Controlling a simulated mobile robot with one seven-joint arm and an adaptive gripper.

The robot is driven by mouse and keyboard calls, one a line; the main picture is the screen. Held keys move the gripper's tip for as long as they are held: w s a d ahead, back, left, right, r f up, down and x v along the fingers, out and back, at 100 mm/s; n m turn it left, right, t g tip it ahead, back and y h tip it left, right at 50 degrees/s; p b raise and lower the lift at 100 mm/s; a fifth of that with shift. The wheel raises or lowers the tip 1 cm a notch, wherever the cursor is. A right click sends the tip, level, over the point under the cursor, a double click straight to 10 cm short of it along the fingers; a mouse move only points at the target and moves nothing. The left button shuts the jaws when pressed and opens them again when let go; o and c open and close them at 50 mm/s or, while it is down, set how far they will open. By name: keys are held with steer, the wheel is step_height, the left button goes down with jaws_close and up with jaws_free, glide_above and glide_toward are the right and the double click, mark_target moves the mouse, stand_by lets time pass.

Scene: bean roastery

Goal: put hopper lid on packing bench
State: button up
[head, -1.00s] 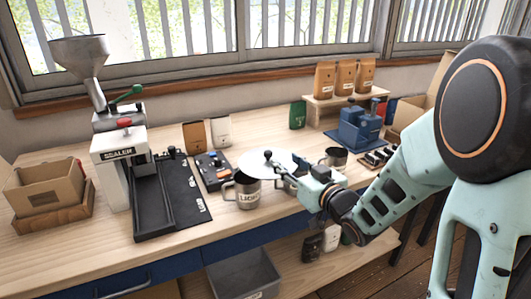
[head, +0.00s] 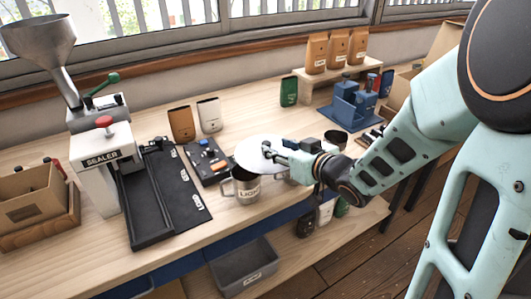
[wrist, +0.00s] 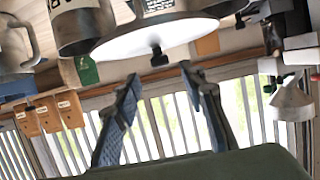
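The hopper lid, a pale round disc (head: 251,151) with a black knob, lies level above the metal mugs on the wooden packing bench (head: 248,104). What bears it is hidden. In the wrist view, which is upside down, I see the disc (wrist: 150,37) edge-on and its knob (wrist: 157,55). My gripper (head: 272,149) is at the lid from the right in the head view and covers the knob there. In the wrist view my gripper (wrist: 159,76) is open. The knob stands just beyond the gap between the two fingertips, and nothing is gripped.
A metal mug (head: 247,187) marked LIGHT stands below the lid. A small control panel (head: 206,160) lies left of it. The sealer (head: 100,162) and its funnel (head: 38,45) stand at left. Bags (head: 181,123) stand behind. Bare bench shows around the back middle and front left.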

mark_target(267, 143)
steer(key=shift+x, duration=3.35)
jaws_close()
